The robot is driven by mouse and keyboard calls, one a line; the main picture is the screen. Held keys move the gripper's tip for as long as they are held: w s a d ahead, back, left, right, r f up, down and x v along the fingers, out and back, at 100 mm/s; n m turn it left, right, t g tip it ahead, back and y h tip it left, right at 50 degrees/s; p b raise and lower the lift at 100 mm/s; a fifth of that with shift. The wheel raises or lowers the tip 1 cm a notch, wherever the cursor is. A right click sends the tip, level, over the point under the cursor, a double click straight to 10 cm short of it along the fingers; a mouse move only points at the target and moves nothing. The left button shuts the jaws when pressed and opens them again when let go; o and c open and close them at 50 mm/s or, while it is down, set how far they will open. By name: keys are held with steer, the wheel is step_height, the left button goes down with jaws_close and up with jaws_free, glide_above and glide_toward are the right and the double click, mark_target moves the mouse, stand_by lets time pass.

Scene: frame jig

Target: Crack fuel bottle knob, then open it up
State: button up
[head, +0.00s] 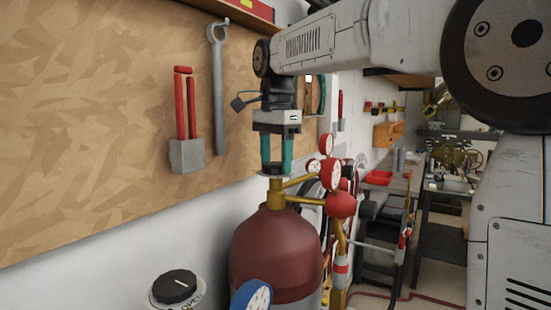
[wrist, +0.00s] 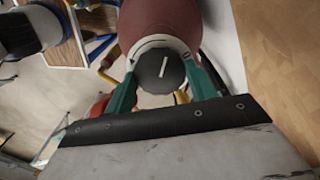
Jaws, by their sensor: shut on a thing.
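The fuel bottle (head: 275,250) is a dark red cylinder with a brass valve on top, in the lower middle of the head view. It also shows at the top of the wrist view (wrist: 158,20). Its black round knob (wrist: 160,70) has a white pointer line and sits on a pale collar. My gripper (head: 276,168) points straight down over the valve. In the wrist view its green fingers stand on either side of the knob and are shut on it. The knob is mostly hidden in the head view.
Red gauges (head: 329,172) and brass piping stand close right of the valve. Another black knob (head: 174,286) with a printed dial is at the lower left, near a blue gauge (head: 252,297). A wrench (head: 218,90) and red-handled tool (head: 186,120) hang on the board at left.

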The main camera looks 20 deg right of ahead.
steer(key=n, duration=1.5)
steer(key=shift+n, duration=0.3)
steer(key=n, duration=1.2)
steer(key=shift+n, duration=0.3)
steer(key=o, duration=1)
